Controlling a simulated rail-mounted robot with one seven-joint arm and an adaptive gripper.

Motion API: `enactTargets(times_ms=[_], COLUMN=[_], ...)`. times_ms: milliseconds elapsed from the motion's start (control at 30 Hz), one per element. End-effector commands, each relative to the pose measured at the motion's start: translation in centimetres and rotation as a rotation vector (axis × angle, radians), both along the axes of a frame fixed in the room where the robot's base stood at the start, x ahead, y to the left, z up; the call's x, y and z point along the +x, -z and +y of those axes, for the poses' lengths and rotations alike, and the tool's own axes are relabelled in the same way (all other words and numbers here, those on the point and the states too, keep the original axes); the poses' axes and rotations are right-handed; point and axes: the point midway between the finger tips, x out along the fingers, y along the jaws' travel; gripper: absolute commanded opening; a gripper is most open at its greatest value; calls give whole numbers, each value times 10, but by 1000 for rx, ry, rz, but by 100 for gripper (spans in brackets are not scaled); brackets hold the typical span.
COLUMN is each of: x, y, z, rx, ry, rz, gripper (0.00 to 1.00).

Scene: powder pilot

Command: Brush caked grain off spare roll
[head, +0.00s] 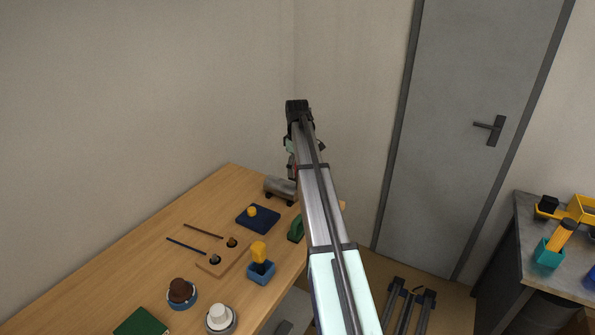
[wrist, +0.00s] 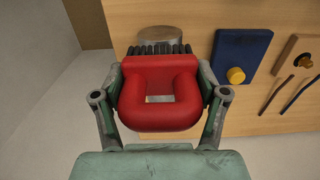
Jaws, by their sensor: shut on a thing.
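My gripper (wrist: 162,88) is shut on a red brush (wrist: 160,118), with one finger on each side of its looped handle. The brush's black bristles (wrist: 155,49) point toward a grey roll (wrist: 165,38) on the wooden table. The bristles overlap the roll's near part in the wrist view; I cannot tell whether they touch it. In the head view the roll (head: 281,187) lies near the table's far right edge, beside my arm. Any caked grain is too small to make out.
Near the roll lie a blue pad (head: 250,220) with a yellow knob and a green item (head: 295,229). A wooden holder (head: 213,266), two thin rods and a blue box (head: 261,273) stand closer. A grey door (head: 480,120) and a side bench (head: 545,215) are at right.

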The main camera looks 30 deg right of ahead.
Motion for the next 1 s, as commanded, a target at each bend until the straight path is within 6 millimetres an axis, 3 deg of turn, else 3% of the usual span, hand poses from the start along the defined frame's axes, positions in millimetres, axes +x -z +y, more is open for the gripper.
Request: enactTargets(times_ms=[400, 1000], x=[2, 2], y=[-36, -37], z=[4, 4], rx=[0, 1], ry=[-4, -5], rz=[-1, -1], gripper=[26, 26])
